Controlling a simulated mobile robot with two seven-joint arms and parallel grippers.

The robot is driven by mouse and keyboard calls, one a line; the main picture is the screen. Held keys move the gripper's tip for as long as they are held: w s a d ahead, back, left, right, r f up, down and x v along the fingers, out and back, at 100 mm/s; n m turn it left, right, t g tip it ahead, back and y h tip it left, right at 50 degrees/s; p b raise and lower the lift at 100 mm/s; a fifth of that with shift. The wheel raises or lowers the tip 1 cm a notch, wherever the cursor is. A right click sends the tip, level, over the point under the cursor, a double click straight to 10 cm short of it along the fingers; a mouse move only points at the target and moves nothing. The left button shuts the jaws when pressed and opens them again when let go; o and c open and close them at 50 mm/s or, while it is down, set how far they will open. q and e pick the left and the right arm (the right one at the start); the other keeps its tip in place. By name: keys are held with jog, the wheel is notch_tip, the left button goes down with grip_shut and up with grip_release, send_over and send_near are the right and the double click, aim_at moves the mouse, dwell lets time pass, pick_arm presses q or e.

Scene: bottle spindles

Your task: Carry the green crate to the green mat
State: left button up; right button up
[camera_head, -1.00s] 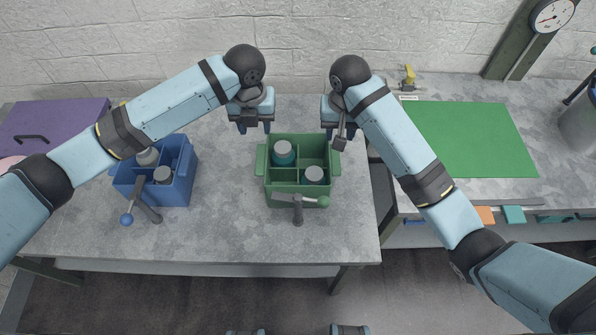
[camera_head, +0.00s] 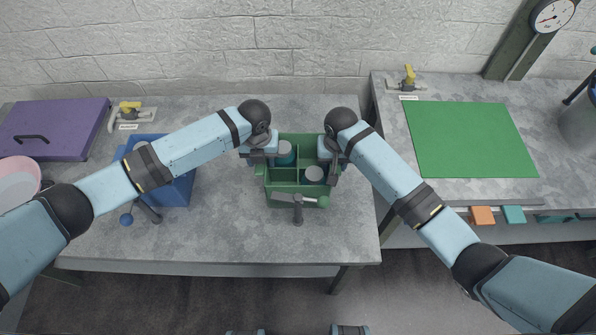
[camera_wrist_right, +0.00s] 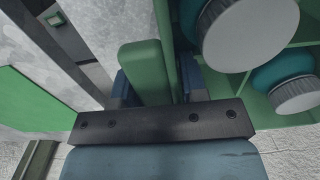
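The green crate (camera_head: 283,188) stands upright on the middle table, with compartments holding two bottles, one at back left (camera_head: 285,152) and one at front right (camera_head: 313,175). My left gripper (camera_head: 260,160) is at the crate's left side handle and looks open, its fingertips partly hidden. My right gripper (camera_head: 333,163) is at the right side handle. In the right wrist view the green handle (camera_wrist_right: 146,72) lies between the fingers of my right gripper (camera_wrist_right: 160,88), with a gap on one side. The green mat (camera_head: 470,138) lies bare on the right-hand table.
A blue crate (camera_head: 178,190) stands left, partly under my left arm. A lever tool (camera_head: 298,208) is at the green crate's front. A gap separates the two tables. A yellow-handled clamp (camera_head: 408,80) sits behind the mat.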

pick_arm(q)
grip_shut()
pick_arm(e)
grip_shut()
pick_arm(q)
jog(key=shift+r, duration=0.1)
pick_arm(e)
jog(key=shift+r, duration=0.15)
